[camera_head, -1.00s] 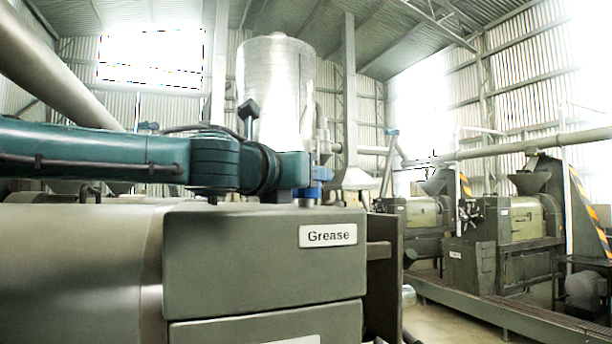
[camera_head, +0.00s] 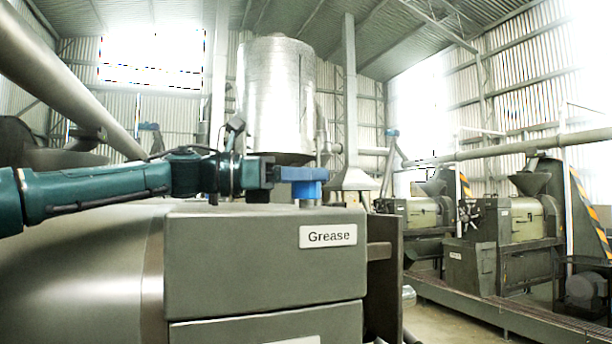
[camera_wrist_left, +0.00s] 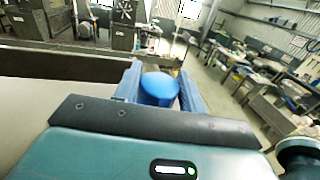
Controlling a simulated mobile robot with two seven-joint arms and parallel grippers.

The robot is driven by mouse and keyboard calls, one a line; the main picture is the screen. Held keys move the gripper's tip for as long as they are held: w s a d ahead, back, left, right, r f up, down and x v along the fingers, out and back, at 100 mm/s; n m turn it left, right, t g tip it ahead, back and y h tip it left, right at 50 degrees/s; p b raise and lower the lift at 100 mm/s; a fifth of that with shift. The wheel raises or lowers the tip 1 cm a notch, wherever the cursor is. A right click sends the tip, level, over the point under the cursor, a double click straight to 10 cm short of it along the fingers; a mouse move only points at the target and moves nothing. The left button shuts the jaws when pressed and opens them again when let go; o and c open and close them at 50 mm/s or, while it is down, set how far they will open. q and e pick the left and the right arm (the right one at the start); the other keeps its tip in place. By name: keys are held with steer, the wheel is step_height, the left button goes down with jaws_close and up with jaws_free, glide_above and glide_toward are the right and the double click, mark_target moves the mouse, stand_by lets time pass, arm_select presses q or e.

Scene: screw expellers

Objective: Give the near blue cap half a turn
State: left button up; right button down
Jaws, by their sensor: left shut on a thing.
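The blue cap (camera_wrist_left: 159,88) is round and sits between the two blue fingers of my left gripper (camera_wrist_left: 160,90) in the left wrist view. The fingers are shut on its sides. In the head view my left gripper (camera_head: 302,178) reaches in from the left, level, above the top of the grey-green box with the "Grease" label (camera_head: 328,235). A short metal neck shows just under the blue fingers. In the head view the fingers and cap blend in colour, so their border is unclear. My right gripper is not in view.
A large grey cylinder (camera_head: 75,265) joins the box on the left. A shiny silver tank (camera_head: 277,95) stands behind. Screw expellers (camera_head: 515,220) stand on the right along a low channel. The air above the box's right end is clear.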

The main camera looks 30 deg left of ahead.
arm_select(q)
steer(key=shift+r+m+g+h, duration=0.1)
steer(key=shift+m+g+h, duration=0.3)
steer(key=shift+g, duration=0.1)
steer(key=o, duration=0.9)
steer(key=shift+o, duration=0.2)
steer(key=b+v, duration=0.2)
steer(key=v, duration=1.1)
steer(key=shift+s+b, duration=0.1)
steer(key=shift+b, duration=0.3)
